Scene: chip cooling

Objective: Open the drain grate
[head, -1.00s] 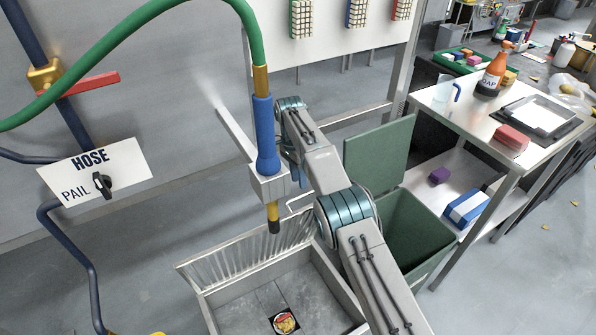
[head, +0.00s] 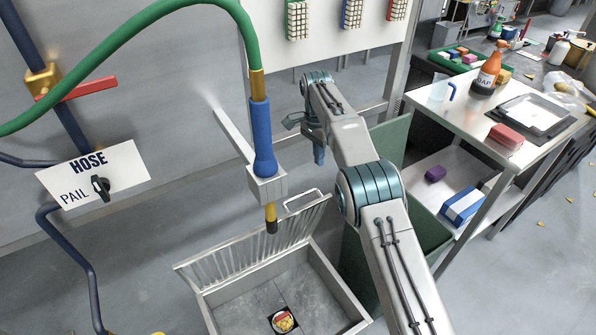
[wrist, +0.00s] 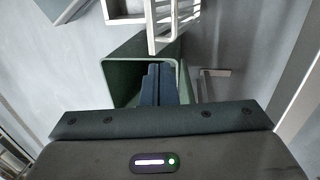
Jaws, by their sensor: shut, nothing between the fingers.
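The drain grate (head: 245,250) is a ribbed metal lid. It stands raised and tilted back along the far edge of the square sink basin (head: 352,300), leaving the basin uncovered. Its loop handle (head: 304,198) is at the upper right corner. In the wrist view a pale slatted piece (wrist: 163,22), apparently the grate, shows at the top. My gripper (head: 319,155) is above and behind the grate, apart from its handle, pointing down. Its dark fingers (wrist: 160,84) are shut and empty in the wrist view, seen over the green bin (wrist: 112,76).
The hose nozzle (head: 264,140) hangs in its holder in front of the grate. A green bin (head: 425,235) stands right of the basin, partly behind my arm. A steel cart (head: 475,115) is farther right. A round patterned item (head: 283,321) lies on the basin floor.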

